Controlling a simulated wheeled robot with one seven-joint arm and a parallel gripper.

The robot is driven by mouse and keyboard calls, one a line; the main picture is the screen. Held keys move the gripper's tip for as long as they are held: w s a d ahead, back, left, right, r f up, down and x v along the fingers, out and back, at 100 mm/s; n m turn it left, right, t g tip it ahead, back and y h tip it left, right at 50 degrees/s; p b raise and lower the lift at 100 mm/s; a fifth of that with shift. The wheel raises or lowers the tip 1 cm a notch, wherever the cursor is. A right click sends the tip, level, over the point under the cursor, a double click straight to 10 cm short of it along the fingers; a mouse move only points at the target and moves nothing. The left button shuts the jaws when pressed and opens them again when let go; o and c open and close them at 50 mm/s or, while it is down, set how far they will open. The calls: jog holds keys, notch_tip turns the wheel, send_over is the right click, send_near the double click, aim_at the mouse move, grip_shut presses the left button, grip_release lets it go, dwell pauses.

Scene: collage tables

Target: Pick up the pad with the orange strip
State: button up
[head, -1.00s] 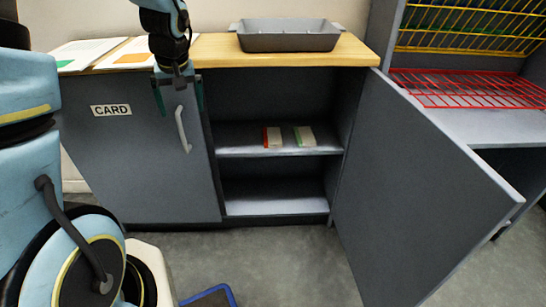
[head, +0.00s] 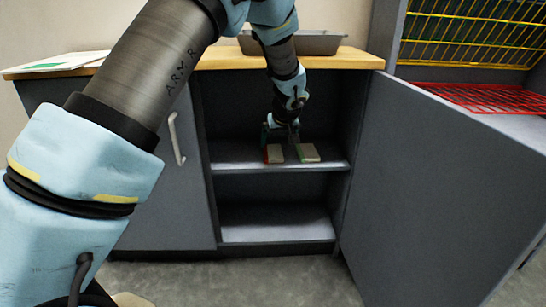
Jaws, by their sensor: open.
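Two pale pads lie side by side on the upper shelf of the open cabinet. The left pad (head: 276,155) has a reddish-orange strip along its left edge. The right pad (head: 310,153) has a green strip along its left edge. My gripper (head: 280,139) is open inside the cabinet, pointing down at the left pad. Its fingers are just above or behind that pad's far end; I cannot tell whether they touch it. Part of the pad's far end is hidden by the gripper.
The cabinet's right door (head: 430,190) stands wide open; the left door (head: 165,190) is shut. The lower shelf (head: 275,225) is empty. A grey tray (head: 325,43) and white sheets (head: 60,62) lie on the wooden top (head: 350,60). A red rack (head: 490,97) stands at right.

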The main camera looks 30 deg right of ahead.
aim_at(273, 152)
jog(key=shift+a+b+x, duration=0.2)
jog(key=shift+b+x, duration=0.5)
jog(key=shift+x, duration=2.35)
jog(key=shift+c, duration=0.2)
jog(key=c, duration=1.1)
